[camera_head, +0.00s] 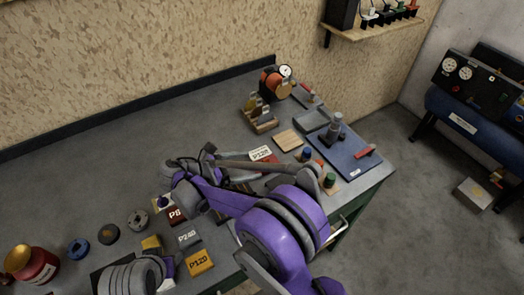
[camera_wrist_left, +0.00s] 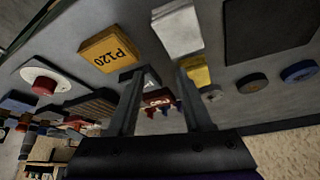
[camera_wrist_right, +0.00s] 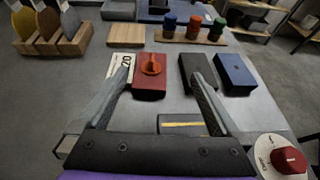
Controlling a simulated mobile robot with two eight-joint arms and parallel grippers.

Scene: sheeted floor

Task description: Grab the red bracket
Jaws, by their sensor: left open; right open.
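A red block (camera_wrist_right: 150,88) with an orange knob on top lies ahead in the right wrist view, between my right gripper's fingertips and apparently beyond them. I cannot tell whether it is the red bracket; no clear bracket shape shows. A small red piece (camera_head: 365,150) lies on the blue mat in the head view. A red P8 block (camera_head: 176,216) lies nearer; it also shows in the left wrist view (camera_wrist_left: 157,97). My right gripper (camera_wrist_right: 160,78) is open and empty. My left gripper (camera_wrist_left: 160,74) is open and empty near the sanding blocks. My right arm hides part of the bench.
A yellow P120 block (camera_head: 199,262) and a grey P240 block (camera_head: 188,238) lie near the front. A blue mat (camera_head: 342,165) lies at the far right. A wooden disc holder (camera_wrist_right: 58,40) stands beyond my right gripper. The back left bench (camera_head: 90,170) is clear.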

